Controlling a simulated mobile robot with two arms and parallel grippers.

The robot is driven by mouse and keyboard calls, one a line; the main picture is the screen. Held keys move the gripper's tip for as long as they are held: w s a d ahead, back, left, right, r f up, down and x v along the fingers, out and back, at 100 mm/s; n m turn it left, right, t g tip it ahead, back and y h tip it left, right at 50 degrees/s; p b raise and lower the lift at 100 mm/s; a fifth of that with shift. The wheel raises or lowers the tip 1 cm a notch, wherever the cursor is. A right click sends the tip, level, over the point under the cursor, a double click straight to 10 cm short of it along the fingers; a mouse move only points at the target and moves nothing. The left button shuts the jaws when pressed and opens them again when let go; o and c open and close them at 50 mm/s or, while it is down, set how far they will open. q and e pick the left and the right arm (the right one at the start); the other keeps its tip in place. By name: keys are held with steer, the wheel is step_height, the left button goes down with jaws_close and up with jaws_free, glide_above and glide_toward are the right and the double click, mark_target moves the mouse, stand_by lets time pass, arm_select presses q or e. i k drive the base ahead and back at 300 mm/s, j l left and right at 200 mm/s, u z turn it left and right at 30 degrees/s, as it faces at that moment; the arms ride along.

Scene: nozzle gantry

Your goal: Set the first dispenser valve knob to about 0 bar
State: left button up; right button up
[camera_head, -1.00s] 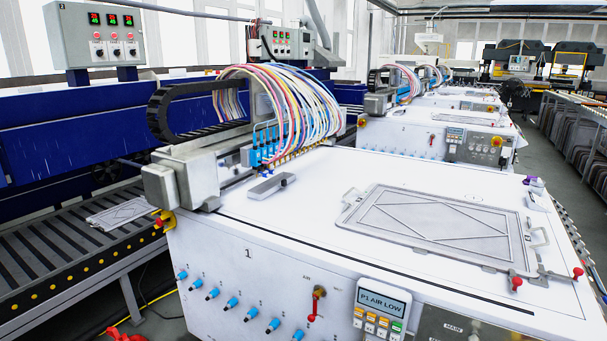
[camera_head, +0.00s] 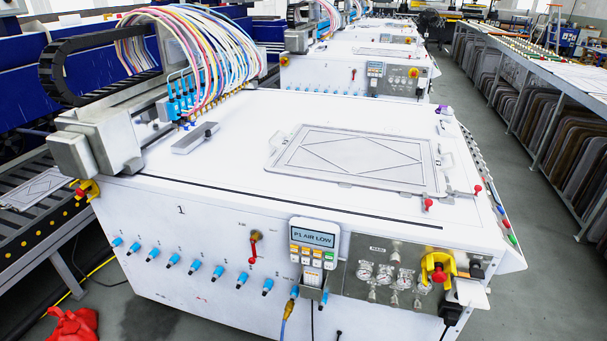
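A row of several blue valve knobs runs along the white front panel of the machine marked 1 (camera_head: 330,215). The knobs' settings are too small to read. Several round gauges (camera_head: 384,274) sit on a grey metal plate at the right of the panel, with needles too small to read. A display (camera_head: 313,238) above coloured buttons reads "P1 AIR LOW". Neither of my grippers is in view.
A red lever (camera_head: 253,247) is left of the display. A red knob on a yellow mount (camera_head: 438,269) is at the panel's right. A red crumpled thing (camera_head: 72,326) lies at the bottom left. Grey floor is clear along the right aisle, beside a rack (camera_head: 535,90).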

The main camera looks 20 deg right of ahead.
mark_target(393, 302)
steer(key=z, duration=1.3)
